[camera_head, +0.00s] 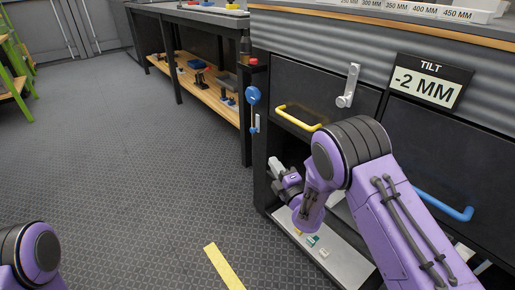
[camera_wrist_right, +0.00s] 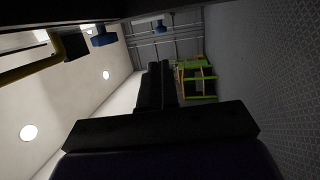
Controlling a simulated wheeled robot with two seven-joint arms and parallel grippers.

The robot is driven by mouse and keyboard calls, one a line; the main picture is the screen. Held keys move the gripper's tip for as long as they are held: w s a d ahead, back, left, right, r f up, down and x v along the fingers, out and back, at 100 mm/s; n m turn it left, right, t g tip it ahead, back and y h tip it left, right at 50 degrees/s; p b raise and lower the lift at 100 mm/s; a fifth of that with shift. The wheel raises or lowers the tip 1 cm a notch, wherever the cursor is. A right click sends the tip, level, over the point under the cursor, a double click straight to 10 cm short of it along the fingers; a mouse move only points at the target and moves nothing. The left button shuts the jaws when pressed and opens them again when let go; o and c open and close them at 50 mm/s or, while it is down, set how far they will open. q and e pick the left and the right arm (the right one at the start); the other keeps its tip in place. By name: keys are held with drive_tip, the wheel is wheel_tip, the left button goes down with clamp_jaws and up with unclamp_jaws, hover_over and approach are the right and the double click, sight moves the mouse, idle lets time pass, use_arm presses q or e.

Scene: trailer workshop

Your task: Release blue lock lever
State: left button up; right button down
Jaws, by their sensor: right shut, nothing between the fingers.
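A blue round knob (camera_head: 253,95) with a short rod and a small blue piece below it is on the front left edge of the cabinet. It looks like the blue lock lever. My right gripper (camera_head: 276,166) is below it, in front of the cabinet's open lower part, apart from the knob. Its fingers are small and partly hidden by my purple wrist. In the right wrist view its dark fingers (camera_wrist_right: 154,86) are together and hold nothing. A blue block (camera_wrist_right: 103,37) shows at upper left there; I cannot tell which part it is. My left gripper is out of view.
The cabinet has a yellow handle (camera_head: 299,118), a grey latch (camera_head: 349,86) and a blue handle (camera_head: 444,206). A tilt sign (camera_head: 428,82) reads -2 MM. A low shelf (camera_head: 328,262) holds small items. A yellow strip (camera_head: 223,267) lies on open floor.

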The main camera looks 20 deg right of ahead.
sight(253, 132)
drive_tip(key=b+x, duration=0.4)
drive_tip(key=x, duration=1)
drive_tip(key=shift+d+f, duration=0.1)
